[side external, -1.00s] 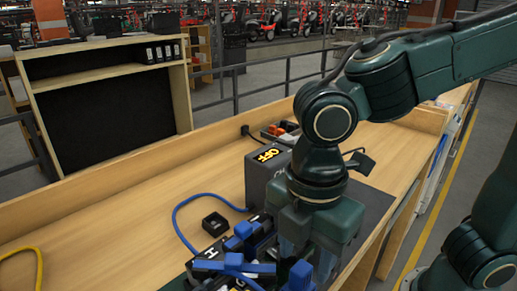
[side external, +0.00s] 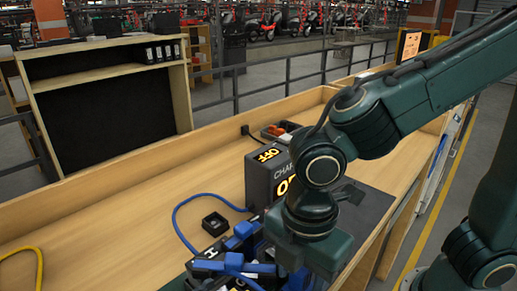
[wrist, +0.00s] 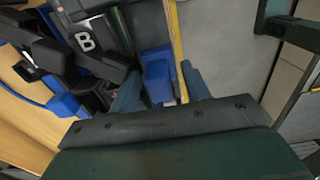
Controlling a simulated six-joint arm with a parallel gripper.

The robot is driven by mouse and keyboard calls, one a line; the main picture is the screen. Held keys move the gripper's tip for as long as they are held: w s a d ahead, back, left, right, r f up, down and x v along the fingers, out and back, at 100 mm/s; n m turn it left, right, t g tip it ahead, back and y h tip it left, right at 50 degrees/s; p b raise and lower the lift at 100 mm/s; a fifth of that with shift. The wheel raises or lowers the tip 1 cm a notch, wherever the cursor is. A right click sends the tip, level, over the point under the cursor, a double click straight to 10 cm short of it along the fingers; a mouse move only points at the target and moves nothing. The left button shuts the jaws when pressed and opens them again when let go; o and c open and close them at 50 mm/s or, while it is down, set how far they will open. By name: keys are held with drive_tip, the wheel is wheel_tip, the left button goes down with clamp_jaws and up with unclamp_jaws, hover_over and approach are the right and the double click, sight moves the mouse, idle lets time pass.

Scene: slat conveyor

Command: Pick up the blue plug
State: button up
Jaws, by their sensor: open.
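A blue plug (wrist: 158,75) shows in the wrist view between the two fingers of my gripper (wrist: 161,88). The gripper is open, with one finger to each side of the plug; I cannot tell whether either touches it. In the side view my gripper (side external: 298,268) is low over the near end of the bench, and its body hides much of what is under it. Other blue connectors (side external: 240,236) sit on dark blocks just left of the gripper.
A grey charger box (side external: 262,185) with a lit OFF display stands right behind the gripper. A small black socket (side external: 215,223) and a blue cable (side external: 178,215) lie to the left. A tray (side external: 280,131) of orange items is farther back. The bench's left part is mostly clear.

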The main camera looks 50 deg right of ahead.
sight(302, 268)
clamp_jaws()
drive_tip(key=shift+r, duration=0.2)
idle(0.3)
wheel_tip(302, 268, up, 20)
drive_tip(key=shift+f, duration=0.2)
idle(0.5)
drive_tip(key=shift+m, duration=0.3)
idle(0.3)
